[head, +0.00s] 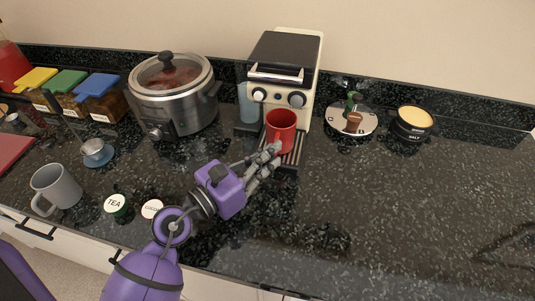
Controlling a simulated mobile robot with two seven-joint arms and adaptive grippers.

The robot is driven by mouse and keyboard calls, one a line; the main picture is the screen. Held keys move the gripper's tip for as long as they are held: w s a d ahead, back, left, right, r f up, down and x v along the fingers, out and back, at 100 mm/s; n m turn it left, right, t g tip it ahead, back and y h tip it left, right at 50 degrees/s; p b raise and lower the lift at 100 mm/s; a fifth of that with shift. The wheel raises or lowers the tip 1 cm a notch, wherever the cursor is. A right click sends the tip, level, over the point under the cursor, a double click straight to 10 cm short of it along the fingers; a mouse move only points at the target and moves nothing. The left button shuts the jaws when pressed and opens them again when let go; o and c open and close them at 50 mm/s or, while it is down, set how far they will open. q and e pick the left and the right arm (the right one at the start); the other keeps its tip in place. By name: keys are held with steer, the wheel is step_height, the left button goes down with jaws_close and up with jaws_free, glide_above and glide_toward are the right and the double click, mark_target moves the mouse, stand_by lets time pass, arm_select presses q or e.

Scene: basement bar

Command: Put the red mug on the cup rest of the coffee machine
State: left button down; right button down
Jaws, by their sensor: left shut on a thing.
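The red mug (281,130) is upright in front of the coffee machine (282,66), over its slatted cup rest (294,150). My left gripper (272,150) is shut on the red mug from its near left side. The fingers cover part of the mug's lower left. I cannot tell whether the mug's base touches the cup rest. My right gripper is not in view.
A steel slow cooker (187,110) stands left of the machine. A grey mug (58,188), a small cup on a blue saucer (97,157) and two round lids are at left. A divided plate (349,121) and yellow-topped pot (412,122) stand right. The right counter is clear.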

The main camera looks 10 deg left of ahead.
arm_select(q)
steer(key=c, duration=1.9)
jaws_free()
steer(key=shift+f, duration=0.1)
steer(key=shift+c, duration=0.2)
steer(key=shift+o, duration=0.4)
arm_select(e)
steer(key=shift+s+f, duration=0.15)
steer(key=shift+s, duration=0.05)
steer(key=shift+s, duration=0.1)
